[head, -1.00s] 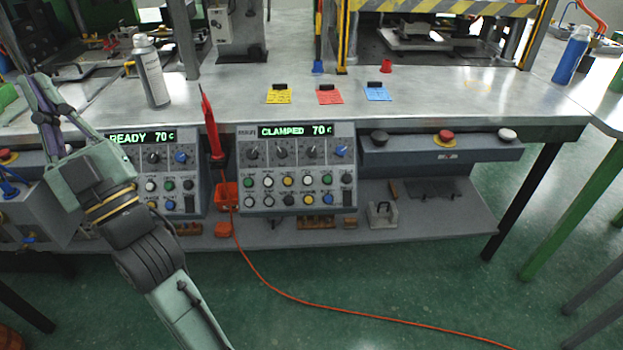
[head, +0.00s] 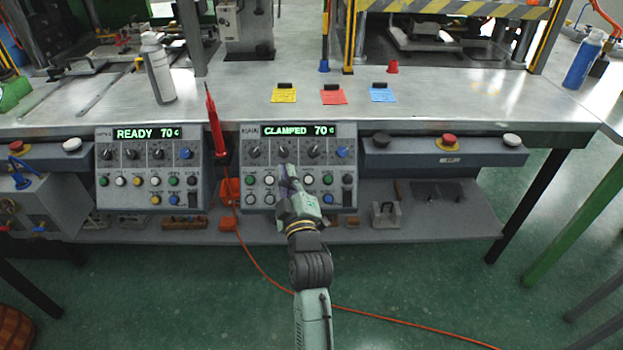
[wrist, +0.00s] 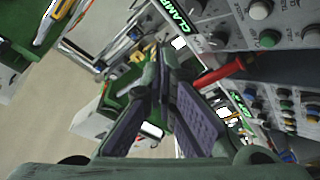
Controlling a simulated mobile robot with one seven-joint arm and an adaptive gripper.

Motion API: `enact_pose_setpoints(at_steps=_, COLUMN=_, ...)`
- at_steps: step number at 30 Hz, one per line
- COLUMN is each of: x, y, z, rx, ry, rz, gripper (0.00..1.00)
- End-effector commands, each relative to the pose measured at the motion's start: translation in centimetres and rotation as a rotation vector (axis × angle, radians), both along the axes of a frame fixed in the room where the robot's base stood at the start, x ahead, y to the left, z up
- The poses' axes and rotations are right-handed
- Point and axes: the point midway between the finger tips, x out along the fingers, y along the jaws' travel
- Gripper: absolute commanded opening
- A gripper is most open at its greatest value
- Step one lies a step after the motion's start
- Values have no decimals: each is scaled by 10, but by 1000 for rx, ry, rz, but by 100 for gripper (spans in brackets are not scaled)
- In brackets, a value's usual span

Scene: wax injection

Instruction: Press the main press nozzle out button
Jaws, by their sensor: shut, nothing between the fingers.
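The main press panel (head: 300,150) shows "CLAMPED 70 c" on its green display (head: 299,130), with a row of knobs and two rows of coloured buttons below. The button labels are too small to read, so I cannot tell which is nozzle out. My gripper (head: 288,170) is shut and empty in front of the panel's middle, hiding some of its buttons. In the wrist view, the fingertips (wrist: 164,55) come together, and the panel (wrist: 275,28) is to their right, with a green button (wrist: 270,39) and a white button (wrist: 260,9). I see no contact with any button.
A second panel (head: 148,167) reading "READY 70 c" is at the left. A red pointed tool (head: 215,125) with an orange cable stands between the panels. A box with black, red and white buttons (head: 445,157) is at the right.

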Motion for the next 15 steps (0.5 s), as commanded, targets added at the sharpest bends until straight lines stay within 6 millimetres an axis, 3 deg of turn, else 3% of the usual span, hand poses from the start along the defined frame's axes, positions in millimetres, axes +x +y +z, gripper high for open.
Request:
enact_pose_setpoints(at_steps=3, x=0, y=-22, z=-18, rx=-48, ry=35, rz=-37, gripper=0)
enact_pose_setpoints(at_steps=6, x=-1, y=-31, z=-26, rx=-68, ry=49, rz=-51, gripper=0)
enact_pose_setpoints(at_steps=15, x=-1, y=-34, z=-29, rx=-78, ry=54, rz=-57, gripper=0)
